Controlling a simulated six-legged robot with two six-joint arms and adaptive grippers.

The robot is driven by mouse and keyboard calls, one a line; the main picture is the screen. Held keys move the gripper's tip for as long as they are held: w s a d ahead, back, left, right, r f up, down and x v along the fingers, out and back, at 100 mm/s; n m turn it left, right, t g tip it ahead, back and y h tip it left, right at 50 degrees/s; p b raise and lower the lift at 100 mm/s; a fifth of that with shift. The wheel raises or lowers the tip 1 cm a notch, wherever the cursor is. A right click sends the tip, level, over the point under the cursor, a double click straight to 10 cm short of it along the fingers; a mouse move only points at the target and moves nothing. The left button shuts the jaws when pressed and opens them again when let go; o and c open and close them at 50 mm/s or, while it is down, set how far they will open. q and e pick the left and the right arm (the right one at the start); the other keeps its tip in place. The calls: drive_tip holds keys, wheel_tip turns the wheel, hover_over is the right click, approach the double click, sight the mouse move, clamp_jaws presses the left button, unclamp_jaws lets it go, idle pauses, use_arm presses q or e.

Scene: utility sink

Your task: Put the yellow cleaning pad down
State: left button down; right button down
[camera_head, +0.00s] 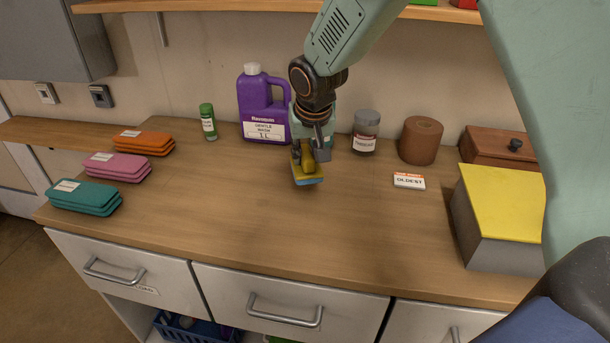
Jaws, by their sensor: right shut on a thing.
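The yellow cleaning pad (308,177) has a blue underside and sits in the jaws of my right gripper (309,156), near the middle of the wooden counter (250,220). The gripper points down and is shut on the pad. The pad is close to the counter top; I cannot tell whether it touches. The gripper fingers hide part of the pad. My left gripper is not in view.
Orange (143,142), pink (117,166) and teal (84,196) cloth stacks lie at the left. A purple jug (262,108), green bottle (208,122), jar (365,132) and brown roll (420,140) stand behind. A yellow-topped box (497,204) is right. The front middle is clear.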

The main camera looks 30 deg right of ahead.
sight(309, 174)
drive_tip(key=shift+d+f, duration=0.15)
drive_tip(key=shift+f, duration=0.6)
drive_tip(key=shift+s+d+f, duration=0.15)
drive_tip(key=shift+d+f, duration=0.1)
drive_tip(key=shift+f, duration=0.25)
drive_tip(key=f, duration=0.1)
drive_tip(key=f+b, duration=0.1)
drive_tip(key=shift+a+f, duration=0.3)
drive_tip(key=shift+f, duration=0.1)
drive_tip(key=shift+w+d+f, duration=0.1)
drive_tip(key=shift+w+f, duration=0.05)
drive_tip(key=shift+w, duration=0.05)
drive_tip(key=shift+s+f, duration=0.15)
drive_tip(key=shift+s, duration=0.1)
drive_tip(key=c, duration=1.5)
unclamp_jaws()
drive_tip(key=o, duration=0.3)
drive_tip(key=shift+w, duration=0.15)
drive_tip(key=shift+o, duration=0.3)
